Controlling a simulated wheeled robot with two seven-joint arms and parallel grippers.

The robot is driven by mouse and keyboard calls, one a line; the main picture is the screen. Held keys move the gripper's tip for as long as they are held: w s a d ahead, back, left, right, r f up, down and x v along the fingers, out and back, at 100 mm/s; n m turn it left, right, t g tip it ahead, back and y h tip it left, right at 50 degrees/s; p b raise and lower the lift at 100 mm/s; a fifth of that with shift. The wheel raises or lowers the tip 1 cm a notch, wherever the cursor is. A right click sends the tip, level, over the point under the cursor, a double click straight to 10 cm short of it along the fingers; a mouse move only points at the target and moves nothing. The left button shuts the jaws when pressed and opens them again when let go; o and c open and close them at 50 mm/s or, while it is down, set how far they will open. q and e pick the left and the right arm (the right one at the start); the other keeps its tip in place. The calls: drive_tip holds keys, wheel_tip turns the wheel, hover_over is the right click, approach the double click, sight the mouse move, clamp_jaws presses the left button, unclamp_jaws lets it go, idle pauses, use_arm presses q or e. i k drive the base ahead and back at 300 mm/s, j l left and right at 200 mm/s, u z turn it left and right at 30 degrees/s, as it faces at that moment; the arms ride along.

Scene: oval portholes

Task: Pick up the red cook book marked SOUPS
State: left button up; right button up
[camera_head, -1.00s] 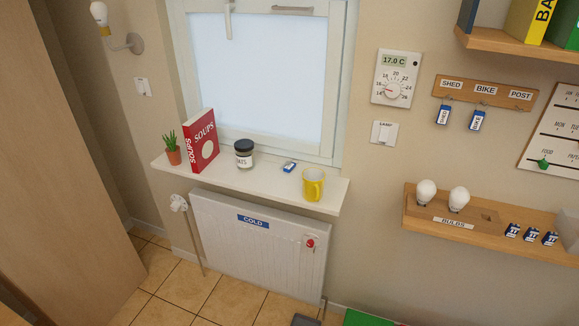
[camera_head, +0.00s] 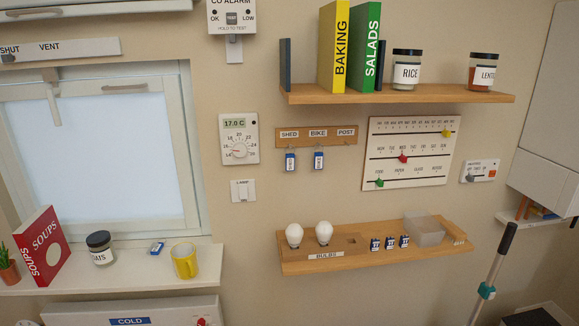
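The red cook book marked SOUPS (camera_head: 42,247) stands upright on the white window sill (camera_head: 130,271) at the lower left. Its spine and front cover both show. A small potted plant (camera_head: 8,265) is close on its left, cut by the picture's edge. A dark-lidded jar (camera_head: 100,248) stands to its right, apart from it. Neither of my grippers shows in the head view.
Yellow mug (camera_head: 184,261) and a small blue item (camera_head: 157,248) share the sill. A radiator (camera_head: 130,312) is below. Upper shelf (camera_head: 400,95) holds BAKING (camera_head: 334,50) and SALADS (camera_head: 366,50) books and jars. Lower shelf (camera_head: 370,250) holds bulbs and a clear box.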

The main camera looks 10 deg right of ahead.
sight(41, 241)
drive_tip(key=u, duration=1.25)
